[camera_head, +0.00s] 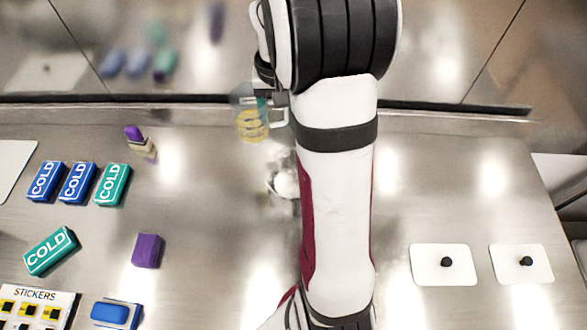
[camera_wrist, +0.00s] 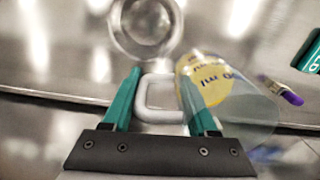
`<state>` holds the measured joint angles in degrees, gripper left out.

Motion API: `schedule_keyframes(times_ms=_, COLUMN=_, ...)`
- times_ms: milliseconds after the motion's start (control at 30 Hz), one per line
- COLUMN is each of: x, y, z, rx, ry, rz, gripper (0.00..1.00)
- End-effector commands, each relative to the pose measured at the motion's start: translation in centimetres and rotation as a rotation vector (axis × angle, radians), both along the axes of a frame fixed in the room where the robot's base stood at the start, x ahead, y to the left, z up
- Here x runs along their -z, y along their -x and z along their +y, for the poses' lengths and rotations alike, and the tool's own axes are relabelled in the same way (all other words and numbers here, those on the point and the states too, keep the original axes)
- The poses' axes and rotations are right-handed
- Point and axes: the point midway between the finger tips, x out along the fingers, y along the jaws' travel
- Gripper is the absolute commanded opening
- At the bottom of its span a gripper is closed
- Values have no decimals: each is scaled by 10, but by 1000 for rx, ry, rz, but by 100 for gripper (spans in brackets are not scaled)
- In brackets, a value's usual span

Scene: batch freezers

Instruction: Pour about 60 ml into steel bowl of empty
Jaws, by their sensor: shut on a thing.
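My gripper (camera_wrist: 158,78) is shut on the light handle of a clear measuring jug with a yellow label (camera_wrist: 212,84). The green fingers sit on both sides of the handle. In the head view the jug (camera_head: 251,122) hangs left of my arm, above the back of the counter; its tilt and the amount inside are hard to tell. The steel bowl (camera_wrist: 178,22) is at the top of the wrist view, apart from the jug, and no contents show clearly. In the head view the bowl (camera_head: 284,184) is partly hidden by my arm.
Several blue and green COLD packs (camera_head: 77,183) lie at the left. Two white plates with black knobs (camera_head: 444,264) lie at the right. A steel wall rises behind.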

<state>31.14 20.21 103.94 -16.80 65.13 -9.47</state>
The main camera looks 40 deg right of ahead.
Motion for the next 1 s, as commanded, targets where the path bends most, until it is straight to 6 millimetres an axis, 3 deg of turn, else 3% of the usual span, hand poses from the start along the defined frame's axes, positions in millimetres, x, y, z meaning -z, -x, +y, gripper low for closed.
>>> schedule_keyframes(times_ms=200, x=0, y=51, z=-64, rx=9, ry=4, rz=1, gripper=0)
schedule_keyframes(times_ms=400, x=0, y=101, z=-105, rx=7, ry=7, rz=3, gripper=0)
schedule_keyframes(times_ms=700, x=0, y=154, z=-137, rx=3, ry=7, rz=6, gripper=0)
schedule_keyframes(times_ms=1000, x=0, y=185, z=-150, rx=2, ry=8, rz=6, gripper=0)
